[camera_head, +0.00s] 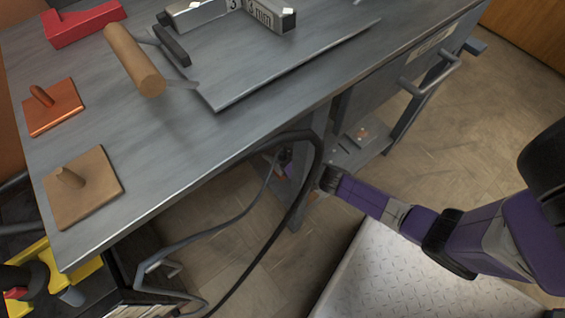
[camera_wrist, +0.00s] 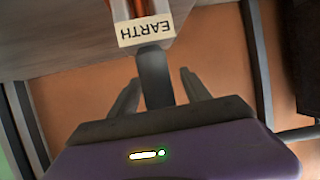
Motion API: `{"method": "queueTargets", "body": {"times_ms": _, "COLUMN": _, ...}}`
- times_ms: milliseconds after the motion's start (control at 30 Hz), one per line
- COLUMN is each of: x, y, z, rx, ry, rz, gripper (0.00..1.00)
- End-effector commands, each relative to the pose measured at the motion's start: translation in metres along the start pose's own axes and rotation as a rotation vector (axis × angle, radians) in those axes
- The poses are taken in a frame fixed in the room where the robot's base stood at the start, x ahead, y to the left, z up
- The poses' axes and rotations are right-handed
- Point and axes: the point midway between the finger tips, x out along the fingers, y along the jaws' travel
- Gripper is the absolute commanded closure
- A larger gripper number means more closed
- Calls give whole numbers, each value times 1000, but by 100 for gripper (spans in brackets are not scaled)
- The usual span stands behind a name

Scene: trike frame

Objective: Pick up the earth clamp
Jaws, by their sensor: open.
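In the wrist view, a label reading EARTH (camera_wrist: 146,30) shows upside down at the top, with a copper-coloured part behind it. I take this to be the earth clamp; a dark grey bar (camera_wrist: 155,75) extends from just below the label toward my palm. My gripper (camera_wrist: 160,80) is open, with one finger on each side of the bar. Gaps show between the bar and both fingers. In the head view my purple arm reaches below the bench top, and the gripper end is mostly hidden behind a dark cable (camera_head: 312,175).
The grey workbench (camera_head: 150,130) overhangs my arm's end. On it lie a wooden-handled tool (camera_head: 133,60), a copper plate with a handle (camera_head: 55,106), a brown plate (camera_head: 82,187) and a red block (camera_head: 85,24). A chequered metal plate (camera_head: 400,280) lies below my arm.

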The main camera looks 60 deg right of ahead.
Motion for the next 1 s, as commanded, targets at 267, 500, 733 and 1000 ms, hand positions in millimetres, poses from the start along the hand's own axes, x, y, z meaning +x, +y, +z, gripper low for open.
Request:
{"method": "queueTargets", "body": {"times_ms": 267, "x": 0, "y": 0, "z": 0, "rx": 0, "ry": 0, "rz": 0, "gripper": 64}}
{"method": "queueTargets", "body": {"times_ms": 500, "x": 0, "y": 0, "z": 0, "rx": -1, "ry": 0, "rz": 0, "gripper": 100}}
{"method": "queueTargets", "body": {"times_ms": 733, "x": -1, "y": 0, "z": -2, "rx": -1, "ry": 2, "rz": 0, "gripper": 100}}
{"method": "queueTargets", "body": {"times_ms": 1000, "x": -8, "y": 1, "z": -20, "rx": -2, "ry": 2, "rz": 0, "gripper": 100}}
